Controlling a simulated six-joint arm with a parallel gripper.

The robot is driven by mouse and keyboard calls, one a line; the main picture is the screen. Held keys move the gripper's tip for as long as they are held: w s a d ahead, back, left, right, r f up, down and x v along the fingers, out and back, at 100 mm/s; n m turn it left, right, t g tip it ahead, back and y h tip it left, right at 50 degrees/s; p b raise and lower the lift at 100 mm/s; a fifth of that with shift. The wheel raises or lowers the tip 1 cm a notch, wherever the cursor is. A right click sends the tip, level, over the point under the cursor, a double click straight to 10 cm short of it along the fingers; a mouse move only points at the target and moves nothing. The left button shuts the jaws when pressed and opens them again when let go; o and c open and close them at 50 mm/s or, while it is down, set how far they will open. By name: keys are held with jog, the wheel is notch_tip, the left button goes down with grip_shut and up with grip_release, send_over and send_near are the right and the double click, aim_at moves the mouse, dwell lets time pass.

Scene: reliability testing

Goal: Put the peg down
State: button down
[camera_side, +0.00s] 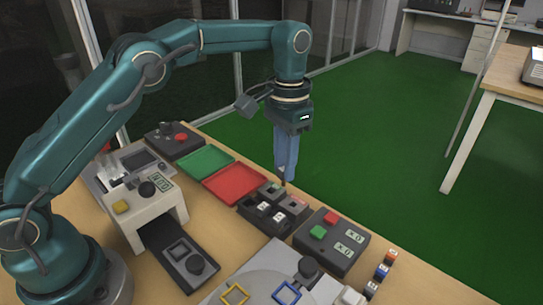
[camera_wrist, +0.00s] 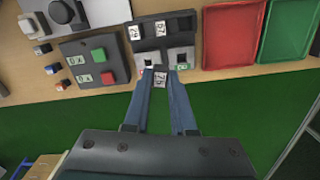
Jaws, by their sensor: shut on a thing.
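My gripper (camera_side: 284,178) points straight down over the far side of a dark rack (camera_side: 251,219), and its long blue fingers are closed. In the wrist view, my gripper (camera_wrist: 161,76) is shut on a small dark peg (camera_wrist: 160,81) with a white marked label. In the side view only a dark tip of the peg (camera_side: 283,182) shows below the fingers, close to the rack's grey-topped part. I cannot tell whether it touches the rack. Two other pegs with white labels sit in the rack's near part, one (camera_side: 263,207) left of the other (camera_side: 279,217).
A red tray (camera_side: 235,184) and a green tray (camera_side: 206,160) lie left of the rack, both empty. A button box (camera_side: 331,240) stands close on its right. A grey machine (camera_side: 150,205) stands at left.

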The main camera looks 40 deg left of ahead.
jog(key=s+a+r+n, duration=0.15)
jog(key=s+a, duration=0.25)
jog(key=a, duration=0.7)
jog(key=s+a+r+n, duration=0.1)
jog(key=s+a+r, duration=0.25)
jog(key=a, duration=0.75)
jog(key=w+d+f, duration=0.4)
jog(key=d+f, duration=0.1)
jog(key=w+d+f, duration=0.2)
jog(key=d, duration=0.1)
jog(key=shift+d+f, duration=0.25)
send_over(235, 183)
jog(key=shift+f, duration=2.05)
jog(key=c, duration=0.7)
grip_release()
jog(key=shift+f, duration=0.1)
jog(key=shift+c, duration=0.2)
